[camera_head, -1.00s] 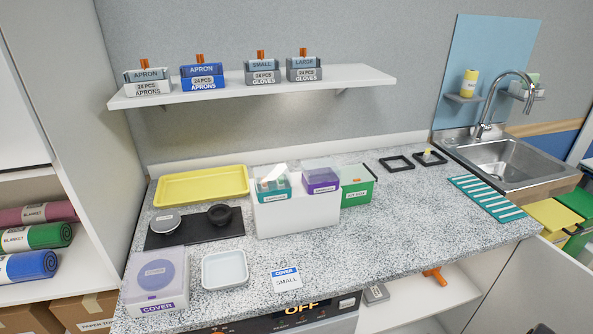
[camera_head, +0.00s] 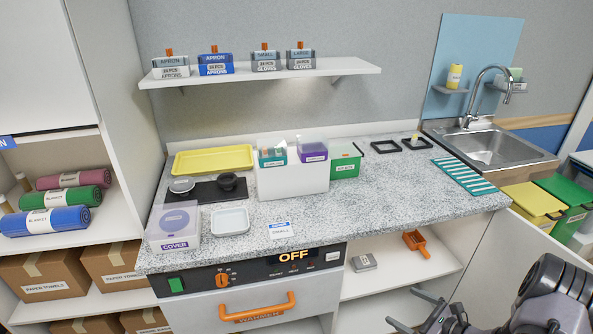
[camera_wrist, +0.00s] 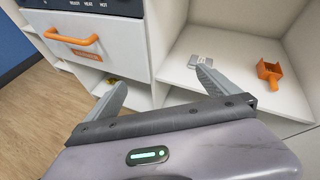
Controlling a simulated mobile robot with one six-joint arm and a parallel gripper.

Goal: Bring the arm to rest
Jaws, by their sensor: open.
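My gripper (camera_head: 418,312) shows at the lower right of the head view, in front of the cabinet below the counter. Its two fingers are spread apart with nothing between them. In the wrist view my gripper (camera_wrist: 160,90) is also open and empty. It faces the warmer drawer with its orange handle (camera_wrist: 72,38) and the open shelf beside it. Part of my arm runs off the lower right edge of the head view.
The open shelf (camera_head: 385,285) under the counter holds a small grey box (camera_head: 364,262) and an orange scoop-like item (camera_head: 416,243). The warmer drawer (camera_head: 245,305) is shut. The counter (camera_head: 370,205) above has clear room at its middle right. Wooden floor (camera_wrist: 35,120) shows free.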

